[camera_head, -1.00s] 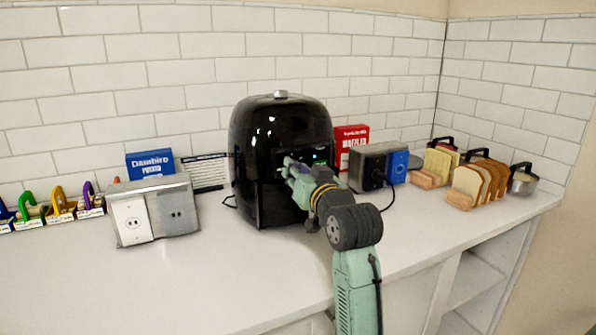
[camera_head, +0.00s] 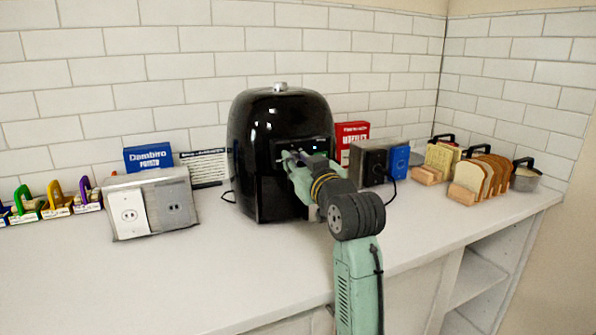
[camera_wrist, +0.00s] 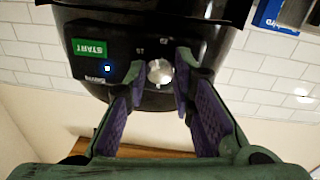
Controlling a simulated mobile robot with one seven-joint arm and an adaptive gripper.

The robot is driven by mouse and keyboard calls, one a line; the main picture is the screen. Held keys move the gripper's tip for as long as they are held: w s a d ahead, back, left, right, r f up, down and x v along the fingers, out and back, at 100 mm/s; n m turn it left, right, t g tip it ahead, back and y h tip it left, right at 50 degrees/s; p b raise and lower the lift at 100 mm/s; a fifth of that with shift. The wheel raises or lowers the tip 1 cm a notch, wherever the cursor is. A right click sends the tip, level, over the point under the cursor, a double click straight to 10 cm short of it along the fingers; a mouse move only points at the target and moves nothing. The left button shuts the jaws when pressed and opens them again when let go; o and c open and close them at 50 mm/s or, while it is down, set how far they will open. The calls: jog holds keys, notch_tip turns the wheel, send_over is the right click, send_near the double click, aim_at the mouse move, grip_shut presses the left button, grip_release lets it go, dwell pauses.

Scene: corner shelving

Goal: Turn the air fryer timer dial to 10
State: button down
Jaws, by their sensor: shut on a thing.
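The black air fryer (camera_head: 256,125) stands upright on the counter, with its control panel facing my arm. In the wrist view its panel (camera_wrist: 112,50) appears above my fingers, with a green START label and a small lit blue-white light. The round silver dial (camera_wrist: 160,73) sits between my fingertips. My gripper (camera_wrist: 160,69) is shut on the dial, one finger on each side. In the head view my gripper (camera_head: 286,158) reaches the front of the air fryer and hides the dial. The dial's setting cannot be read.
A grey outlet box (camera_head: 172,203) stands left of the fryer, with a blue box (camera_head: 148,159) behind it. A grey and blue appliance (camera_head: 372,163), red box (camera_head: 349,136) and bread slices (camera_head: 470,177) are to the right. The front counter (camera_head: 210,270) is clear.

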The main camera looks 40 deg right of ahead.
jog(key=shift+d+f+n+t+y+b, duration=0.15)
jog(key=shift+n+y+b, duration=0.25)
jog(key=shift+n+b, duration=3.75)
jog(key=shift+r+n+t+y+b, duration=0.25)
jog(key=shift+n+b, duration=1.35)
jog(key=shift+n, duration=4.95)
jog(key=shift+f, duration=0.2)
jog(key=c, duration=1.3)
grip_release()
jog(key=shift+c, duration=0.2)
